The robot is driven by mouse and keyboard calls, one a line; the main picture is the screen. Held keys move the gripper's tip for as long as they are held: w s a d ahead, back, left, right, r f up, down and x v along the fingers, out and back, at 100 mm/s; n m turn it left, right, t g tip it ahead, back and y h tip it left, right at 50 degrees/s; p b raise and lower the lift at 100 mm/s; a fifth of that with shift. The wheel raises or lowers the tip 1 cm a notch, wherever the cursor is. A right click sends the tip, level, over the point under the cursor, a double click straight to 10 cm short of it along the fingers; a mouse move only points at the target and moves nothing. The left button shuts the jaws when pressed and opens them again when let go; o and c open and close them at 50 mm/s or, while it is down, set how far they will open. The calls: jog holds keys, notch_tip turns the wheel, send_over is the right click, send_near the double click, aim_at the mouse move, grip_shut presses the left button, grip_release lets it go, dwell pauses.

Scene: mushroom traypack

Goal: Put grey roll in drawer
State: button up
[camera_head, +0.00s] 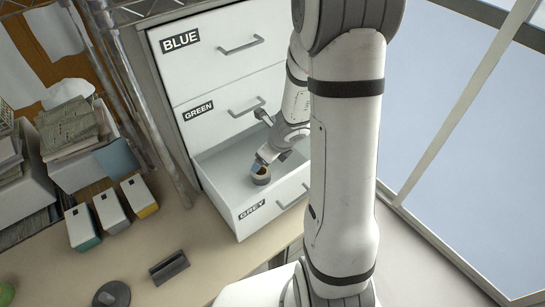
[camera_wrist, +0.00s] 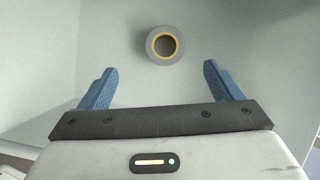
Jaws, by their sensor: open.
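The grey roll (camera_head: 261,179) lies in the pulled-out bottom drawer, the one labelled GREY (camera_head: 250,209). In the wrist view the roll (camera_wrist: 165,60) shows end-on, grey outside with a yellow core, resting on the drawer's pale floor. My gripper (camera_head: 268,159) is over the drawer, close to the roll. In the wrist view my gripper (camera_wrist: 160,76) has its two blue fingers wide apart with nothing between them. The roll is just beyond the fingertips, apart from both. My arm hides the right side of the drawers in the head view.
The BLUE drawer (camera_head: 222,62) and GREEN drawer (camera_head: 222,97) above are shut. On the wooden desk (camera_head: 150,235) stand several small boxes (camera_head: 110,211), a dark holder (camera_head: 169,268) and a black round item (camera_head: 111,295). Paper-filled bins and wire shelving are at left, a window at right.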

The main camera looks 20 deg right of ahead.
jog(key=s+a+r+n+y, duration=0.1)
jog(key=s+a+r+n, duration=0.2)
jog(key=r+n, duration=0.4)
jog(key=s+a+r+n+y, duration=0.1)
jog(key=s+a+r+n, duration=0.1)
jog(key=a+r+n, duration=0.35)
jog(key=s+d+r+n+h, duration=0.2)
jog(key=s+r+n, duration=0.2)
jog(key=s+n, duration=0.2)
jog(key=s+d+r+n+g+h, duration=0.1)
jog(key=s+r+n, duration=0.4)
jog(key=n, duration=0.6)
jog(key=shift+s+d+h, duration=0.6)
jog(key=shift+s+d, duration=0.45)
jog(key=shift+d, duration=0.1)
jog(key=shift+c, duration=0.6)
